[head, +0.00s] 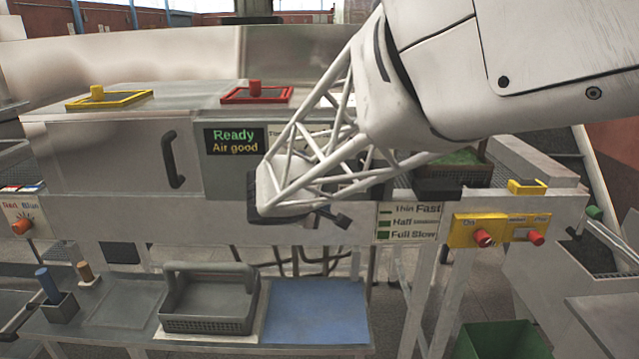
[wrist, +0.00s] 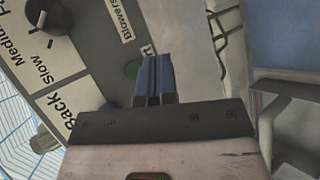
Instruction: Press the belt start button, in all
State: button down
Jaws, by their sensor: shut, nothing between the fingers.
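In the head view my arm's white lattice hides this panel and the button, and the fingertips are hard to make out.
A black knob (wrist: 45,18) sits among speed labels on the panel, with another at the lower left. In the head view, a display (head: 235,141) reads Ready, Air good. Orange-red knobs (head: 483,238) sit on yellow plates at right. A grey basket (head: 208,300) stands below.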

jog(key=w, duration=0.7)
jog(key=shift+w, duration=0.25)
dwell(2.1)
jog(key=shift+w+r, duration=0.2)
jog(key=shift+w, duration=0.15)
dwell(0.4)
